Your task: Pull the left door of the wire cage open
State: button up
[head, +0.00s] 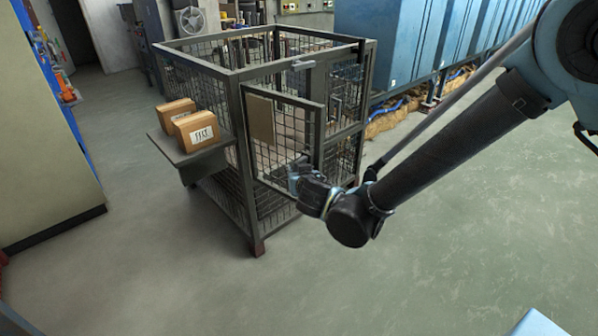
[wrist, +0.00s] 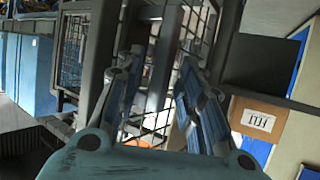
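The wire cage (head: 228,82) stands in the middle of the head view, with dark grey frame bars and mesh sides. Its left door (head: 290,132) is a mesh panel with a brown plate on it. It is swung partly out from the front frame, its free edge toward the right. My gripper (head: 298,180) is at the lower part of that door, near its free edge. In the wrist view my gripper (wrist: 158,103) has its two blue fingers apart, with a grey bar and mesh seen between them. Whether a finger touches the door I cannot tell.
Two labelled cardboard boxes (head: 193,122) sit on a side shelf (head: 204,157) left of the cage; one box (wrist: 258,118) shows in the wrist view. Blue cabinets (head: 388,40) line the back right. The green-grey floor (head: 470,215) in front and right is clear.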

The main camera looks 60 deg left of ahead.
jog(key=v, duration=1)
jog(key=shift+d+r, duration=0.2)
jog(key=shift+d, duration=0.05)
jog(key=shift+w, duration=0.1)
